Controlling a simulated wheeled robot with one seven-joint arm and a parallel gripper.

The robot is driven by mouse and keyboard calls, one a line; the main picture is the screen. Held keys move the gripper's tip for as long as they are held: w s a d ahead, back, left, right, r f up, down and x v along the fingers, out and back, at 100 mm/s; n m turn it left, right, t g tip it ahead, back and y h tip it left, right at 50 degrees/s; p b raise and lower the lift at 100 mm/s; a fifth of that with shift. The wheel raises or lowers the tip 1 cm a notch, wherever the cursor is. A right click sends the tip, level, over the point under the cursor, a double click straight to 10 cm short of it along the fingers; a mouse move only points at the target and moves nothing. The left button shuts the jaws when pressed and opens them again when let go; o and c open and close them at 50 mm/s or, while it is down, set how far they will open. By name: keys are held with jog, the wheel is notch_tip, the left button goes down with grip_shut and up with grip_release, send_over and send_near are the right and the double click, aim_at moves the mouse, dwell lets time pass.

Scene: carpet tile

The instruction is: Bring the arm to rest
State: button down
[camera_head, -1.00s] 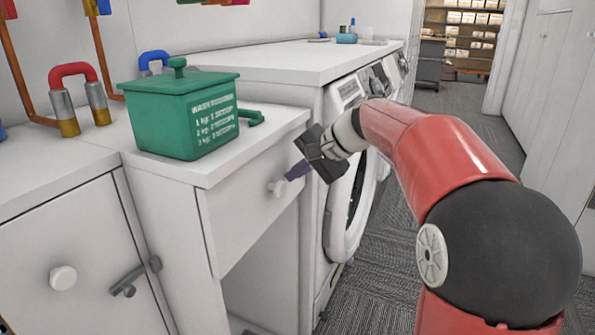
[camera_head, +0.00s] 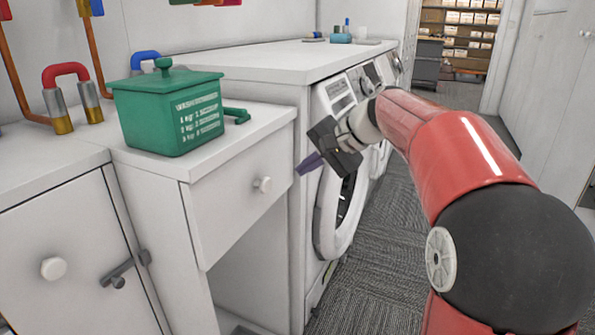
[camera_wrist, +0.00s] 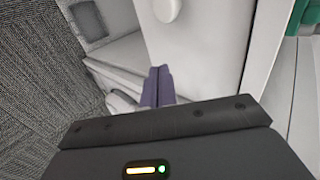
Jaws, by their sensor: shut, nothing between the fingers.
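My gripper (camera_head: 309,164) is shut and empty in the head view. Its purple fingers point left, in front of the washing machine and to the right of the white drawer (camera_head: 240,205). My red arm reaches in from the right side of the head view, bent at the black joint.
A green lidded box (camera_head: 170,112) stands on the counter above the drawer. The washing machine (camera_head: 335,222) is close beside my gripper. A white cabinet (camera_head: 70,235) with a latch is at the left. Carpeted floor (camera_head: 385,240) is clear along the aisle.

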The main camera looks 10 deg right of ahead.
jog(key=v, duration=0.7)
jog(key=s+f+n+h, duration=0.3)
jog(key=s+f, duration=0.6)
jog(key=s, duration=0.4)
jog(key=s+f+n+h, duration=0.3)
jog(key=s+f, duration=0.6)
jog(key=s, duration=0.4)
jog(key=shift+s+a+n+h, duration=0.25)
jog(key=shift+n+h, duration=0.15)
jog(key=shift+h, duration=0.5)
jog(key=shift+a+f, duration=0.1)
